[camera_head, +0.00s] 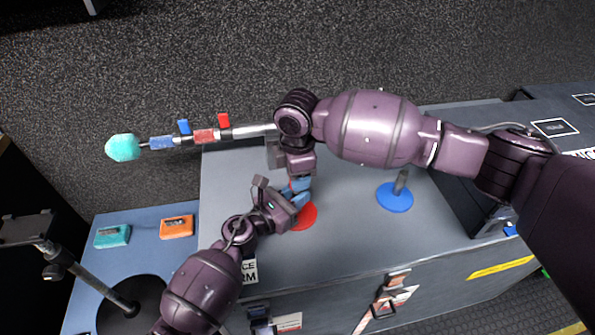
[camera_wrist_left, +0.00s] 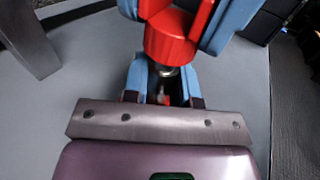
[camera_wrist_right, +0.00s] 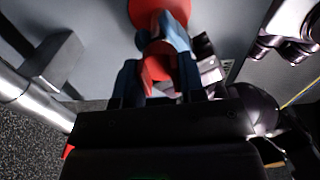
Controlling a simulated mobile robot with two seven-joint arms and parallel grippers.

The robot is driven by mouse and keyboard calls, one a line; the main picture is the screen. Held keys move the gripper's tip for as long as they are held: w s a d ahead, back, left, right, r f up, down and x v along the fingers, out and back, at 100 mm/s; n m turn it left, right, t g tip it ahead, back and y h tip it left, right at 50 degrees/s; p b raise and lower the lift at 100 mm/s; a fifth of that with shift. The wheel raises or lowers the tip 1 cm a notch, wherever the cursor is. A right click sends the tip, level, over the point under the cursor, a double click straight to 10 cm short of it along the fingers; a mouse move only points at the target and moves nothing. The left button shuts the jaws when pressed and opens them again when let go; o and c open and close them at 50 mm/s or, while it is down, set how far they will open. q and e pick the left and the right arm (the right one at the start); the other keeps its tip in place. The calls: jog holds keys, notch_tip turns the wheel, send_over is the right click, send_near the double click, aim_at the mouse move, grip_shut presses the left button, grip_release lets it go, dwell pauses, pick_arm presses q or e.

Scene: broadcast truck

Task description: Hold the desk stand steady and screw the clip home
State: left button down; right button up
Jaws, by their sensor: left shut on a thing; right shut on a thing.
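The desk stand has a round red base (camera_head: 304,218) on the grey worktop, partly hidden by my grippers; the base also shows in the right wrist view (camera_wrist_right: 172,10). My left gripper (camera_head: 296,198) is shut on the stand's post, whose metal top (camera_wrist_left: 165,72) shows between its blue fingers. The red clip (camera_wrist_left: 170,42) sits directly above that metal top. My right gripper (camera_wrist_right: 158,72) comes from above and is shut on the red clip. I cannot tell how far the clip is down on the thread.
A second stand with a blue base (camera_head: 395,197) is to the right. A boom with blue and red clips and a teal foam tip (camera_head: 123,147) extends left. Teal (camera_head: 112,236) and orange (camera_head: 176,227) boxes lie on the lower left surface. A black-based stand (camera_head: 132,307) is nearby.

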jog(key=shift+f, duration=0.55)
dwell(0.6)
